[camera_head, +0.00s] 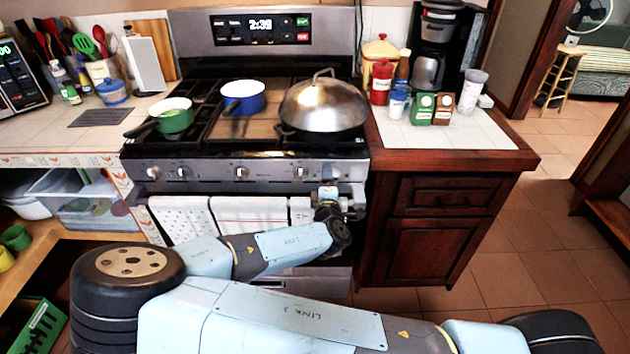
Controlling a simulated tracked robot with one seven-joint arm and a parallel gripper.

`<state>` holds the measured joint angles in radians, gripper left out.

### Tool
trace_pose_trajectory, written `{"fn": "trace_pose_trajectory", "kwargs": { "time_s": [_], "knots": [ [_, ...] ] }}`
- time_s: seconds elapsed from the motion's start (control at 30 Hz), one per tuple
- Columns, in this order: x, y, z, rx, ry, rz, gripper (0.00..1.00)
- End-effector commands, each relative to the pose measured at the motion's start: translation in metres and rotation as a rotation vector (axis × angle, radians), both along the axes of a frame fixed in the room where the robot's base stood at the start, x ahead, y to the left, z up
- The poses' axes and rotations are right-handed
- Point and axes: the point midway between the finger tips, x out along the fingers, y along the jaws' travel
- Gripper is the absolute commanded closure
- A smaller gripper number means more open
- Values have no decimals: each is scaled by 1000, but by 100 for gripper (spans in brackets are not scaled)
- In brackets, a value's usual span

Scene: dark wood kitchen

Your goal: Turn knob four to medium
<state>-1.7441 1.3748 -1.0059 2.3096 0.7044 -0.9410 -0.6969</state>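The stove's front panel (215,173) carries a row of knobs: a far-left knob (153,172), a second knob (183,172), a middle knob (241,173) and a knob right of middle (299,172). The right end of the row is partly hidden by my arm's end. No numbers or settings are readable, so I cannot tell any knob's setting. My gripper (328,190) is in front of the stove, just below the panel's right part and close to the rightmost knobs. Its fingers are too small to make out, and contact with a knob cannot be told.
A green pot (170,115), a blue pot (243,97) and a large domed lid (323,104) sit on the stovetop. Towels (250,217) hang from the oven handle below the knobs. A wooden cabinet (430,235) stands close to the right. Tiled floor is open further right.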

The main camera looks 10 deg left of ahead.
Motion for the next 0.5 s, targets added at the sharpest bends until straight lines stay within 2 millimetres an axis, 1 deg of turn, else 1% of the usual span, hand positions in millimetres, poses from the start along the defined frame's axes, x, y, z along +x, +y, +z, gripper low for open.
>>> {"fn": "trace_pose_trajectory", "kwargs": {
  "time_s": [0.17,0.5],
  "knots": [
    [-21,-4,0,-1,1,3,29],
    [-86,-19,-1,-3,2,3,29]
  ]
}}
